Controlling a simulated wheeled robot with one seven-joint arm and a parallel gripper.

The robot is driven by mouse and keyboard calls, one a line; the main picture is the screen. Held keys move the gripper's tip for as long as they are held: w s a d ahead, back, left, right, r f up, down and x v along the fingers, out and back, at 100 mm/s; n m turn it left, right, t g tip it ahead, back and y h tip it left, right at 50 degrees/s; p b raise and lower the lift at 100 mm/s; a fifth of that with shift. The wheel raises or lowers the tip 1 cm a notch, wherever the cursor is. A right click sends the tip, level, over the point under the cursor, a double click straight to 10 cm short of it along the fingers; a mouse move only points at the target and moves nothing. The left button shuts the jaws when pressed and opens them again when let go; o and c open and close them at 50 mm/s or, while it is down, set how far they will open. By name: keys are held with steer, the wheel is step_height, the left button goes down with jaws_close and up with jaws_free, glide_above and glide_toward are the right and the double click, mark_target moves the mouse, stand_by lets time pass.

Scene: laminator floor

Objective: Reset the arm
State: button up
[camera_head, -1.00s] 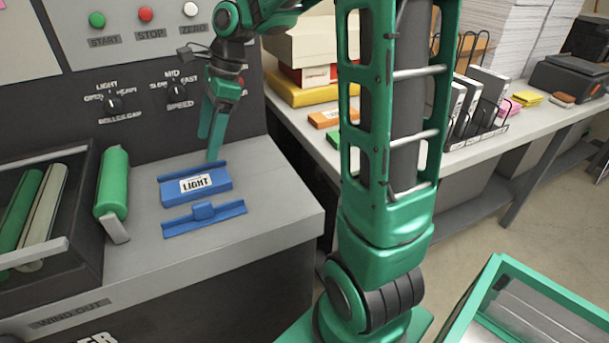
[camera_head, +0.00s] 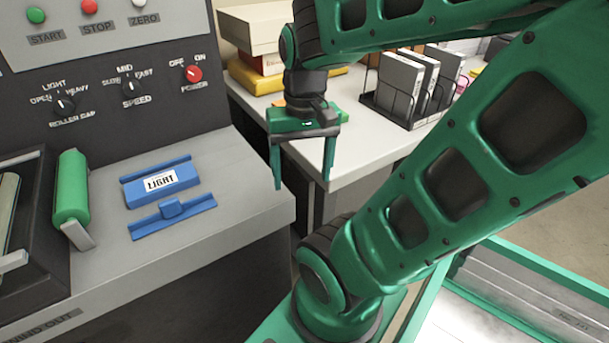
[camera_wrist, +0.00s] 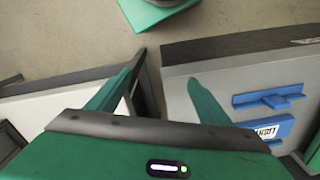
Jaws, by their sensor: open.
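My gripper (camera_head: 302,168) points down in the head view, over the gap between the grey machine's right edge and the side table. Its two green fingers are spread apart with nothing between them. In the wrist view my gripper (camera_wrist: 160,95) also shows open and empty, with floor and the gap below it. The arm is folded, with a large green link crossing the right of the head view.
The grey machine (camera_head: 190,245) holds a blue block labelled LIGHT (camera_head: 160,182), a blue bracket (camera_head: 172,212) and a green roller (camera_head: 71,188). A control panel (camera_head: 120,75) stands behind. The side table (camera_head: 365,140) carries boxes and a binder rack (camera_head: 405,85).

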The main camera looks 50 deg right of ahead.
steer(key=shift+s+d+f+n, duration=0.1)
steer(key=shift+s+f+n, duration=0.1)
steer(key=shift+s, duration=0.25)
steer(key=shift+s+f+n, duration=0.1)
steer(key=shift+s+n, duration=0.1)
steer(key=shift+s, duration=0.2)
steer(key=shift+w+f, duration=0.2)
steer(key=shift+w, duration=0.45)
